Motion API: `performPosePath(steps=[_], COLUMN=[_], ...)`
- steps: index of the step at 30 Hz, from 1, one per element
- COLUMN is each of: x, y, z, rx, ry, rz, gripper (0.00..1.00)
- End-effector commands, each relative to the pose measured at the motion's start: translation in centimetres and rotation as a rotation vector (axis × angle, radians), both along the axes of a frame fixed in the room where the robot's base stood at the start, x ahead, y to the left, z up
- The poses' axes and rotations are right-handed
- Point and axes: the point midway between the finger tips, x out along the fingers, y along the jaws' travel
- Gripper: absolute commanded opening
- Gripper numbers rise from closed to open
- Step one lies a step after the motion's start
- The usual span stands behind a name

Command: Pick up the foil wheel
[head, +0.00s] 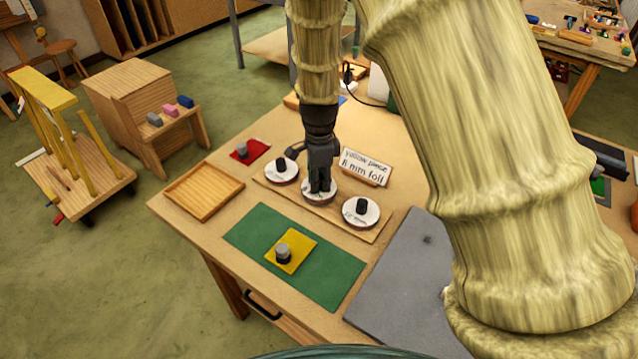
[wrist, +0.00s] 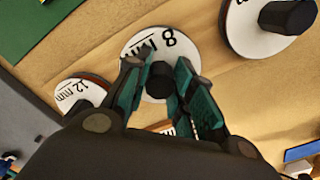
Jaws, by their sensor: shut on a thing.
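Three white foil wheels with black knobs stand in a row on a wooden board. My gripper (head: 320,187) is over the middle wheel (head: 332,193), its fingers down on the knob. In the wrist view my gripper (wrist: 161,72) has its teal fingers on either side of that wheel's black knob; the disc (wrist: 140,47) reads "8 mm". The fingers are shut on the knob. The wheel appears to sit on the board; any gap beneath is hidden. The wheel marked "12 mm" (head: 350,212) is at the right, and another wheel (head: 275,176) at the left.
A card (head: 366,167) behind reads "yellow piece" and a blurred mm foil size. A yellow piece (head: 300,246) with a grey knob lies on a green mat (head: 322,280). A red piece (head: 258,147), an empty wooden tray (head: 203,190) and a grey sheet (head: 410,275) lie around.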

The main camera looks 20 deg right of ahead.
Motion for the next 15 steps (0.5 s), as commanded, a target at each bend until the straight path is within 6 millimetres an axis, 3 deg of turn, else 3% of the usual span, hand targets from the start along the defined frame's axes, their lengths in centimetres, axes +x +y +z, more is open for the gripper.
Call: performPosePath(steps=[15], x=[0.1], y=[0.0], z=[7.0], rx=[0.0], ry=[-0.004], rz=[0.001], gripper=[0.03])
